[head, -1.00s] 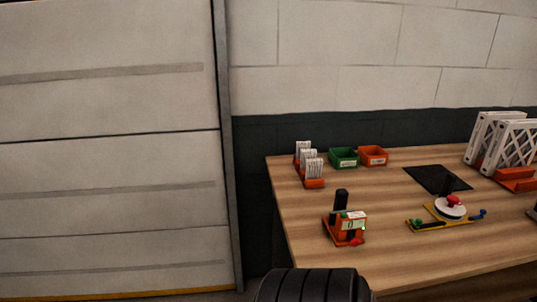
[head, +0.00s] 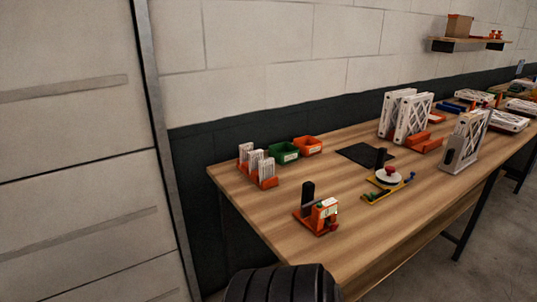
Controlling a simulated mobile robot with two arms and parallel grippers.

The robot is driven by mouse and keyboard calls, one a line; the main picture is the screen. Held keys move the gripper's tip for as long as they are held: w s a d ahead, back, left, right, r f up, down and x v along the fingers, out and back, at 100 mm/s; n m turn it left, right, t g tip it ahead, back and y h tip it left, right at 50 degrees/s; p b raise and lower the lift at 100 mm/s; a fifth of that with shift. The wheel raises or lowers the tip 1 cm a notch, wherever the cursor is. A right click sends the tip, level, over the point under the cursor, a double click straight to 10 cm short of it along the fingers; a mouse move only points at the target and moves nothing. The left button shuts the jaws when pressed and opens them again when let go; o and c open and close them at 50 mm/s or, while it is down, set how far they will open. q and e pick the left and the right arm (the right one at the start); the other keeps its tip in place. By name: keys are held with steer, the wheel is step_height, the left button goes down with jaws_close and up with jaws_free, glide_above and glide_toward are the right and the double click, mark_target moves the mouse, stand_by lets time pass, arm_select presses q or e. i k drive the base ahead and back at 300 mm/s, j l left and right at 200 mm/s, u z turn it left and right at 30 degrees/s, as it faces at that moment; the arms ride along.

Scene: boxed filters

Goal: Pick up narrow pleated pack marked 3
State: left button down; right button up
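Several narrow white pleated packs (head: 255,161) stand upright in an orange rack (head: 267,183) at the left end of the wooden table. Their marks are too small to read, so I cannot tell which one is marked 3. Neither of my grippers shows in the head view.
A green bin (head: 284,153) and an orange bin (head: 308,145) sit right of the rack. An orange fixture (head: 315,217) stands near the table's (head: 240,200) front left. A dark mat (head: 364,153), a yellow-based device (head: 388,187) and large framed filters (head: 413,118) are farther right.

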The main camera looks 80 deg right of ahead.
mark_target(244, 149)
steer(key=i+l+z, duration=0.15)
steer(key=z, duration=0.3)
steer(key=i+z, duration=0.35)
steer(key=z, duration=0.15)
steer(key=i+z, duration=0.25)
steer(key=z, duration=0.2)
steer(key=i+z, duration=0.25)
steer(key=z, duration=0.2)
steer(key=j, duration=0.05)
